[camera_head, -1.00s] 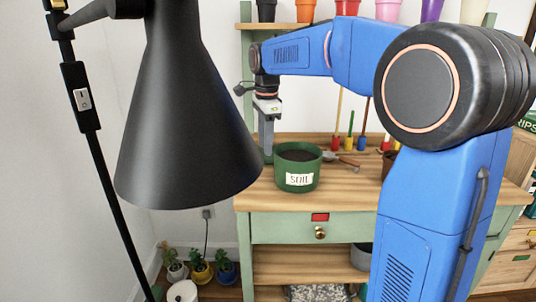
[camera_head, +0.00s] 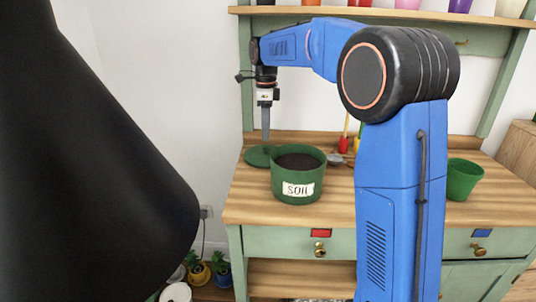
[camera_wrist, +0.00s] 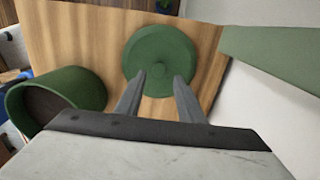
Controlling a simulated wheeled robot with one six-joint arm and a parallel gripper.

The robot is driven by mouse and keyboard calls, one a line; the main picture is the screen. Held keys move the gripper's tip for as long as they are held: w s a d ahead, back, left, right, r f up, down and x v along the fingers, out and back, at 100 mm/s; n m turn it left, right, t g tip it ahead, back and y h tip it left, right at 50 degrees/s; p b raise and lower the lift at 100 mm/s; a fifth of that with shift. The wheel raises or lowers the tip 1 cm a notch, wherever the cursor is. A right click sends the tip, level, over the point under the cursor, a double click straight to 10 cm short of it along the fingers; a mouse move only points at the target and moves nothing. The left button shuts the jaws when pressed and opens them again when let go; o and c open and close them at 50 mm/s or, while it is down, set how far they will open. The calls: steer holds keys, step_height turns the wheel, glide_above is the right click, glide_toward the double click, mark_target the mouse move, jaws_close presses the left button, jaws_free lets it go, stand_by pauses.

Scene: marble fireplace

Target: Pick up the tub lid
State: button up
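The tub lid (camera_head: 258,157) is a round green disc lying flat on the wooden bench top, behind and left of the soil tub; its near right part is hidden by the tub. The green tub (camera_head: 298,186) is labelled SOIL and holds dark soil. My gripper (camera_head: 266,140) points down above the lid.
The tub (camera_wrist: 75,95) stands close to the lid on the bench. A black lamp shade (camera_head: 80,190) fills the left foreground. A green pot (camera_head: 462,178) stands at the bench's right. A shelf (camera_head: 390,14) with coloured pots runs above. Bare bench top (camera_head: 258,205) lies in front.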

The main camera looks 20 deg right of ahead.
mark_target(266, 146)
steer(key=shift+f, duration=3.05)
steer(key=shift+c, duration=0.7)
jaws_close()
